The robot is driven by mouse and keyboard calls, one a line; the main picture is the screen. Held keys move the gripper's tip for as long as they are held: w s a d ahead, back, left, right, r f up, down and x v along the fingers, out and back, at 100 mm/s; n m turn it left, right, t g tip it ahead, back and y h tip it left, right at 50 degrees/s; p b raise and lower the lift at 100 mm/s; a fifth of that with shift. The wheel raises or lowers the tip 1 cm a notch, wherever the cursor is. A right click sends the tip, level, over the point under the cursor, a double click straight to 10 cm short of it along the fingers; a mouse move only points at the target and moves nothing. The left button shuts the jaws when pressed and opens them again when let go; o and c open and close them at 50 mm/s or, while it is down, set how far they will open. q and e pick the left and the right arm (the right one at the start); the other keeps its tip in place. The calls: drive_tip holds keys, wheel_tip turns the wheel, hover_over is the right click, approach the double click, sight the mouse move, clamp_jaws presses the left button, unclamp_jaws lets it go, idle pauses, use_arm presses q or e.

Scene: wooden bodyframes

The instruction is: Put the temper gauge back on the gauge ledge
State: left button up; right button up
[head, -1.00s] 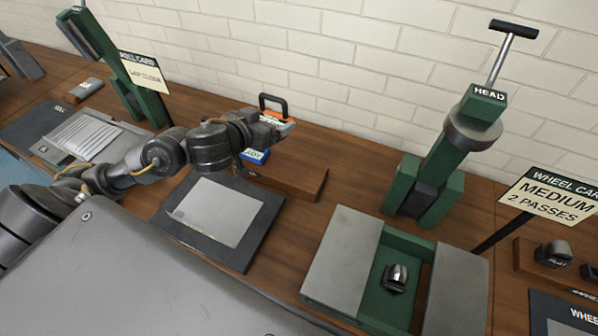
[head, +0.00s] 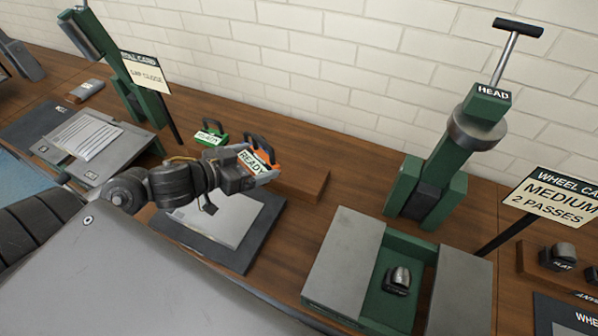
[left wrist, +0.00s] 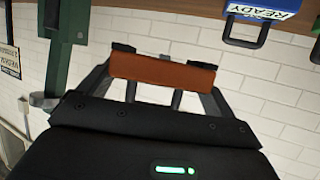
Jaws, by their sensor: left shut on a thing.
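My left gripper (head: 250,172) is shut on an orange gauge (head: 264,179) with a black handle and a pale READY label. In the left wrist view the orange block (left wrist: 162,70) sits between the fingers. The wooden ledge (head: 302,183) lies just behind and right of the gripper; whether the gauge touches it I cannot tell. A green READY gauge (head: 211,135) stands upright behind my arm. A blue READY gauge (left wrist: 264,12) shows upside down at the top of the left wrist view; in the head view it is hidden. My right gripper is out of view.
A dark board with a grey sheet (head: 232,220) lies in front of the ledge. A green press labelled HEAD (head: 440,165) and a green and grey tray (head: 340,260) stand to the right. A sign (head: 146,72) on a post stands left.

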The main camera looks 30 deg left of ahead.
sight(268, 159)
use_arm(q)
drive_tip(key=b+x, duration=0.4)
drive_tip(key=shift+w+f, duration=0.2)
drive_tip(key=shift+f, duration=0.2)
drive_tip(key=x, duration=0.3)
drive_tip(key=f+b+x, duration=0.1)
drive_tip(key=x, duration=0.2)
drive_tip(key=s+f+x, duration=0.1)
drive_tip(key=x, duration=0.2)
drive_tip(key=shift+w+d+f, duration=0.1)
drive_tip(key=shift+d, duration=0.05)
drive_tip(key=shift+w+d+f, duration=0.1)
drive_tip(key=shift+w+f, duration=0.3)
drive_tip(key=shift+w+d+f+b, duration=0.1)
drive_tip(key=shift+f+b, duration=0.15)
drive_tip(key=shift+f, duration=0.4)
drive_tip(key=shift+w+f+b, duration=0.15)
drive_tip(key=shift+f+b, duration=0.05)
drive_tip(key=shift+f, duration=0.45)
drive_tip(key=shift+w+d+f+b, duration=0.1)
drive_tip(key=shift+f+b, duration=0.15)
drive_tip(key=shift+f, duration=0.45)
drive_tip(key=shift+f, duration=0.1)
